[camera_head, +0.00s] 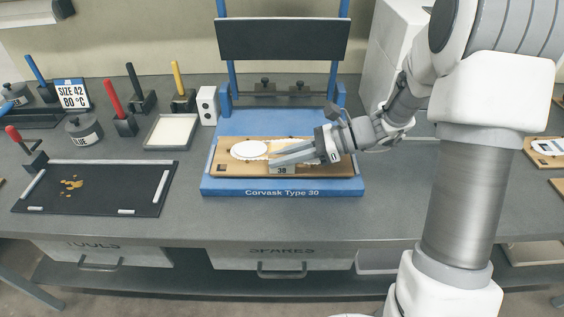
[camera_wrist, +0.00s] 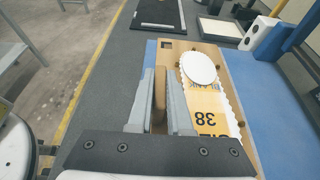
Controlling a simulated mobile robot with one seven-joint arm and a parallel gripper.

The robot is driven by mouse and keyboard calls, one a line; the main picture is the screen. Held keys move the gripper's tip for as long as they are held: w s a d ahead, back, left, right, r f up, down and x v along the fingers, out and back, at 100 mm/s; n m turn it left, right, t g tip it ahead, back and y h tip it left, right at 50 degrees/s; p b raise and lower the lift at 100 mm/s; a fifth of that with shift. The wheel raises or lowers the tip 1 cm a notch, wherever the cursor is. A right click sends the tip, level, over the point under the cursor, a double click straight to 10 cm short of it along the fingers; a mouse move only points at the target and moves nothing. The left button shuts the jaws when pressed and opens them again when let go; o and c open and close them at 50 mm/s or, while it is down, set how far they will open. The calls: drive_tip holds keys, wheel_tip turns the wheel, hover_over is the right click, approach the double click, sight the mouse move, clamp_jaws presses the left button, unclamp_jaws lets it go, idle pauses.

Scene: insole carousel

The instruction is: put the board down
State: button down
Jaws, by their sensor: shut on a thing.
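The board (camera_head: 232,170) is a flat wooden plate over the blue bed of the press (camera_head: 215,188). It carries a white oval (camera_head: 250,149) and a yellow printed sheet marked 38. My gripper (camera_head: 272,158) reaches in from the right and is shut on the board at its near side. In the wrist view, the fingers (camera_wrist: 161,115) close around an upright brown part of the board (camera_wrist: 206,46), and the oval and yellow sheet lie to their right. The board looks level and lined up with the bed. I cannot tell whether its underside touches the bed.
The press's dark upper plate (camera_head: 282,39) stands raised behind the bed on blue posts. A black mat (camera_head: 110,190) with yellow scraps lies left. A pale tray (camera_head: 172,132) and a white socket block (camera_head: 207,105) stand nearby. The bench is clear in front and between mat and press.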

drive_tip(key=shift+f, duration=0.45)
drive_tip(key=shift+f, duration=0.2)
drive_tip(key=c, duration=0.8)
unclamp_jaws()
drive_tip(key=shift+c, duration=0.2)
drive_tip(key=shift+r, duration=0.15)
